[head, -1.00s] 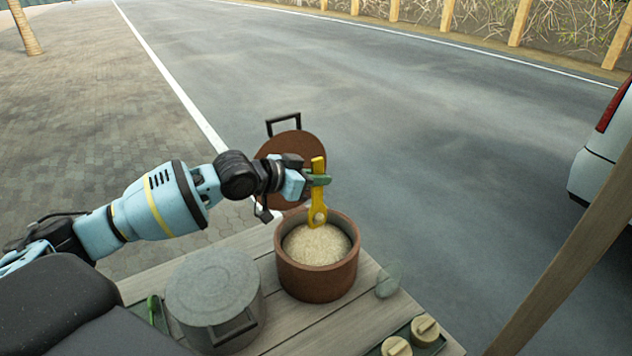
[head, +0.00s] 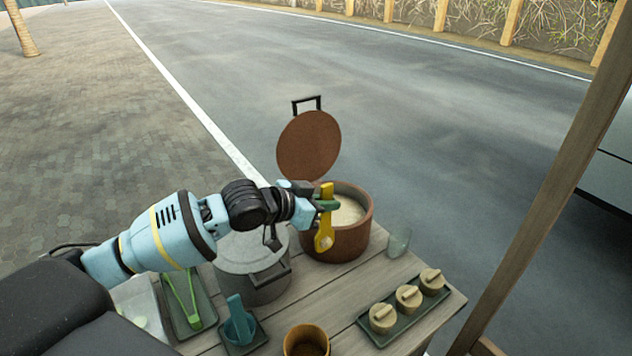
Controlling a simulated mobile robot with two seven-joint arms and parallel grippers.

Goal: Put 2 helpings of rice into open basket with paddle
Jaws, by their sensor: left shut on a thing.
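My left gripper (head: 326,205) is shut on the yellow paddle (head: 325,226), which hangs upright with its wide end down. A small pale patch, probably rice, shows on that end. The paddle is in front of the near left side of the brown pot (head: 346,242). The pot is open and holds pale rice (head: 347,211), partly hidden by my gripper. An open, light-brown basket (head: 306,334) stands at the bottom edge, partly cut off, with a dark inside. My right gripper is not in view.
The pot's round lid (head: 309,146) stands tilted behind it. A grey lidded pot (head: 252,268) is left of the brown pot. Green tongs (head: 183,298), a teal item (head: 238,320), a clear glass (head: 399,242) and a tray (head: 382,337) with three lidded baskets stand around. The planks between are bare.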

